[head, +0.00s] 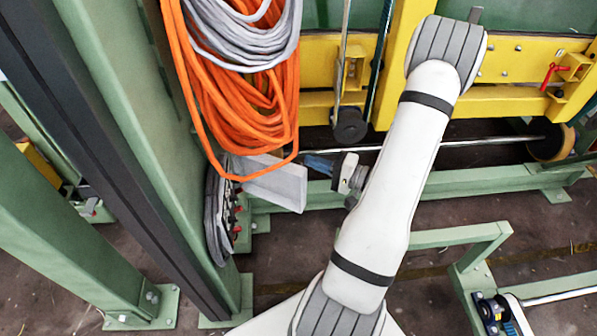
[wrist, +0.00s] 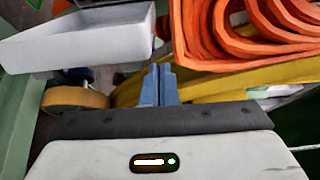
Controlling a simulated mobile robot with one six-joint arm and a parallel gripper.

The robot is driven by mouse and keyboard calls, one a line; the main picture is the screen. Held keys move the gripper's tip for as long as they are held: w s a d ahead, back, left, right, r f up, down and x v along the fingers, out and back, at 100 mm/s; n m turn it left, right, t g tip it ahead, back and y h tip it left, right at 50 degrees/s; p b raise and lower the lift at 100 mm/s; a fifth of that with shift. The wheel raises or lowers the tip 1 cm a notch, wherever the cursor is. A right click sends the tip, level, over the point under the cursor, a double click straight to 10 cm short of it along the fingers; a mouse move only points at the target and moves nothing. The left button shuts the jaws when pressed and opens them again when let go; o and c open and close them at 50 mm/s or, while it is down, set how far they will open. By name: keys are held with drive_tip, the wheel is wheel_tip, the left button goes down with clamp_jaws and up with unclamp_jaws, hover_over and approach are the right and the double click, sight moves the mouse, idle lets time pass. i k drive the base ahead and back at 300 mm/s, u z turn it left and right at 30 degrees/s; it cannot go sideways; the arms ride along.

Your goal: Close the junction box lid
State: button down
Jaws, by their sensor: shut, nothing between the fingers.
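The junction box lid (head: 275,182) is a light grey shallow panel standing open, sticking out to the right from the green post. In the wrist view the lid (wrist: 80,38) fills the upper left like a shallow tray. The junction box body (head: 238,215) on the post is seen edge-on, with red parts and grey cables; its inside is mostly hidden. My gripper (head: 308,163) has blue fingers, shut and empty, close to the lid's right end. In the wrist view the fingertips (wrist: 158,70) are just right of the lid; I cannot tell whether they touch.
Orange cable coils (head: 235,90) and a grey coil (head: 250,40) hang above the lid; the orange ones also show in the wrist view (wrist: 245,35). A yellow beam (head: 510,100) runs behind my arm. A green rail (head: 450,182) lies below it. Floor shows below the lid.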

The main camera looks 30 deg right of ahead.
sight(271, 176)
drive_tip(key=k, duration=1)
drive_tip(key=z, duration=0.8)
drive_tip(key=i, duration=0.7)
drive_tip(key=u, duration=0.55)
